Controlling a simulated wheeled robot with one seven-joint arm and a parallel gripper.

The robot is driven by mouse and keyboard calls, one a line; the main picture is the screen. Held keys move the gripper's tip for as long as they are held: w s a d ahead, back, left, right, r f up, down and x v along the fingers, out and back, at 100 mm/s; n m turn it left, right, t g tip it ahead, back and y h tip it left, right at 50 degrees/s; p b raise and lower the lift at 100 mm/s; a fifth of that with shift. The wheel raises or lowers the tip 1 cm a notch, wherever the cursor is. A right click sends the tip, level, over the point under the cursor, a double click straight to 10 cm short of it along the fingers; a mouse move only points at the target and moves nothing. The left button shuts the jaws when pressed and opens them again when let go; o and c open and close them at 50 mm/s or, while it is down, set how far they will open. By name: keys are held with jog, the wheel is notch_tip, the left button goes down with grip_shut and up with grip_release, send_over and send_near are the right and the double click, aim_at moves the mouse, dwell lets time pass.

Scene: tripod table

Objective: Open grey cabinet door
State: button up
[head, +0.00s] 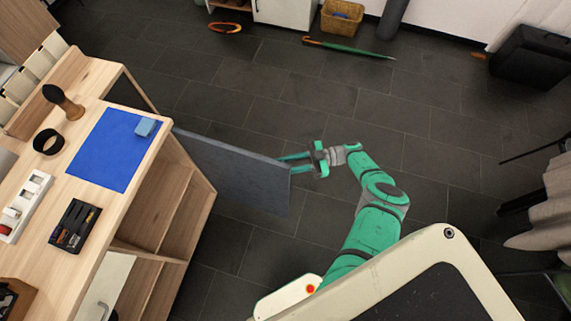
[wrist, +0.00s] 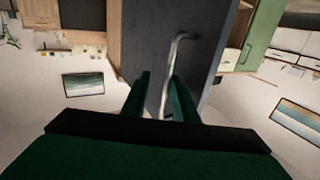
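The grey cabinet door (head: 235,172) stands swung out from the wooden cabinet into the room in the head view. In the wrist view the grey door panel (wrist: 170,25) fills the middle, with a curved metal handle (wrist: 178,55) on it. My gripper (head: 290,164) is at the door's outer end. Its two green fingers (wrist: 163,95) are apart, and the handle's lower part shows between them. The handle seems nearer the right finger; I cannot tell whether they touch. The handle is not visible in the head view.
The wooden cabinet (head: 150,225) with open shelves stands at left, its top holding a blue mat (head: 105,155) and small items. Dark floor is clear beyond the door. A black case (head: 530,55) stands at right.

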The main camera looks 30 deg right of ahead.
aim_at(288, 166)
jog(key=s+r, duration=0.1)
jog(key=r, duration=0.2)
jog(key=s+a+r, duration=0.1)
jog(key=r, duration=0.2)
jog(key=s+r, duration=0.2)
jog(key=r, duration=0.1)
jog(key=shift+a+r, duration=0.1)
jog(key=shift+a, duration=0.1)
jog(key=s+a+r, duration=0.4)
jog(key=s, duration=0.5)
jog(key=shift+f, duration=0.1)
dwell(0.4)
